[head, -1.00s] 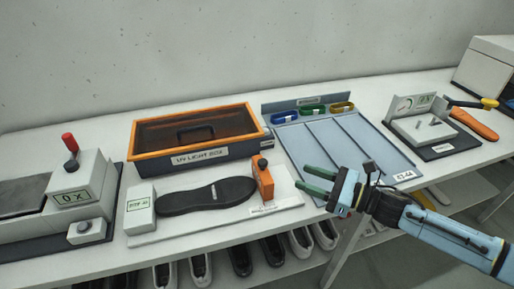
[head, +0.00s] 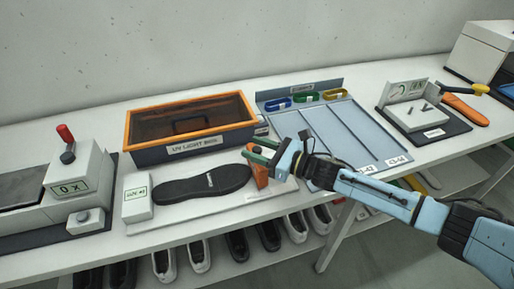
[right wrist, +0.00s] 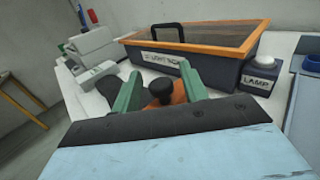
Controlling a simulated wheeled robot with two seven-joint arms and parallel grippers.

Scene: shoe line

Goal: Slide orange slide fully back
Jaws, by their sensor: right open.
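The orange slide (head: 260,174) stands at the right end of the white measuring board (head: 284,187), partly hidden by my right gripper in the head view. Its black knob (right wrist: 161,91) and orange top (right wrist: 180,97) show between the fingers in the right wrist view. My right gripper (head: 262,152) is open, its green fingers on either side of the knob; I cannot tell if they touch it. A black shoe sole (head: 203,184) lies on the board, left of the slide with a small gap. A white block (head: 137,199) stands at the board's left end. My left gripper is not in view.
The orange-rimmed UV light box (head: 190,126) stands just behind the board, with a lamp button box (right wrist: 260,75) at its right. A blue-grey lane tray (head: 345,130) lies to the right. A lever press (head: 70,190) stands at the left. Shoes (head: 238,246) sit on the shelf below.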

